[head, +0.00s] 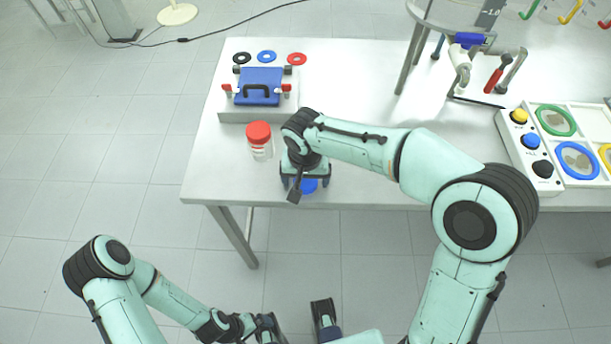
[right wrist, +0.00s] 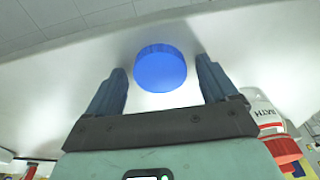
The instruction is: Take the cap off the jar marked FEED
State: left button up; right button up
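A jar with a red cap (head: 259,133) stands on the white table. In the right wrist view its label reads BATH (right wrist: 262,108). A round blue cap (head: 309,186) is below my right gripper (head: 305,183). In the right wrist view the blue cap (right wrist: 160,68) lies between the two open fingers, with a gap on each side. Any jar under it, and any FEED mark, is hidden. My left gripper (head: 296,318) is low in the head view, off the table, with its fingers apart and empty.
A grey box with a blue handled lid (head: 260,86) stands behind the jars, with black, blue and red rings (head: 267,57) behind it. A button panel (head: 530,145) is at the right. The table's front edge is close to the blue cap.

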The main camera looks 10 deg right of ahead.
aim_at(305, 187)
jog(key=shift+r, duration=0.2)
notch_tip(305, 187, up, 12)
jog(key=s+p, duration=0.1)
jog(key=p, duration=0.1)
jog(key=shift+s+a, duration=0.2)
jog(key=shift+f, duration=0.1)
dwell(0.4)
